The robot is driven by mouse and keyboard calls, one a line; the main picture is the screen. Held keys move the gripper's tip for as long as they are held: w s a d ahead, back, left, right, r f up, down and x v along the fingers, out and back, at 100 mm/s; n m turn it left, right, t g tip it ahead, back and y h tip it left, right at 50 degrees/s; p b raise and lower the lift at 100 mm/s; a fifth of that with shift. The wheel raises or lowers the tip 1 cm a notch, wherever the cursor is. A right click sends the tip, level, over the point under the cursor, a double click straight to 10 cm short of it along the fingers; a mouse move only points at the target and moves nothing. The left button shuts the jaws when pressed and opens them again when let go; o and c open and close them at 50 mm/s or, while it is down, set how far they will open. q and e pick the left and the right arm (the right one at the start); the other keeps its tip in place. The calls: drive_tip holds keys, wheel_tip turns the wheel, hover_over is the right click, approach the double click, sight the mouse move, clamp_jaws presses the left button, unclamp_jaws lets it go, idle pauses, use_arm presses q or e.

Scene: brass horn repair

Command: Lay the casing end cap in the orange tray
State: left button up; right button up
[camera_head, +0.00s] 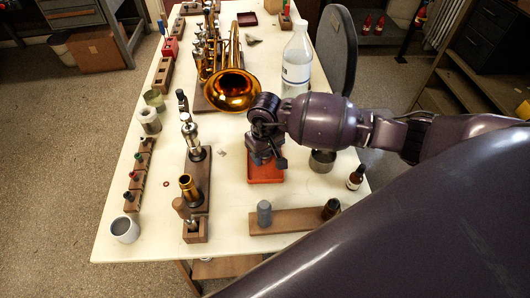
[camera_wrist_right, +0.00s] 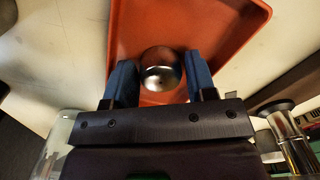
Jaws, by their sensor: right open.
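The orange tray (camera_head: 266,176) lies on the white table under my right gripper (camera_head: 266,160). In the right wrist view the tray (camera_wrist_right: 222,22) fills the upper middle. A round, shiny silver piece, which looks like the casing end cap (camera_wrist_right: 162,72), shows over the tray floor, between the two blue fingers of my right gripper (camera_wrist_right: 160,62). The fingers stand apart on either side of it; I cannot tell whether they touch it. Whether the cap rests on the tray floor is unclear. In the head view the cap is hidden by the gripper. My left gripper is not in view.
A brass horn (camera_head: 231,90) and a clear bottle (camera_head: 297,62) stand behind my right gripper. A metal cup (camera_head: 322,162) and a small dark bottle (camera_head: 356,177) stand right of the tray. A wooden block (camera_head: 287,221) lies in front. Wooden stands (camera_head: 197,180) are to the left.

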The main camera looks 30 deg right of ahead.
wheel_tip(320, 180, up, 12)
drive_tip(key=shift+r+p, duration=0.15)
drive_tip(key=shift+p, duration=0.3)
idle(0.4)
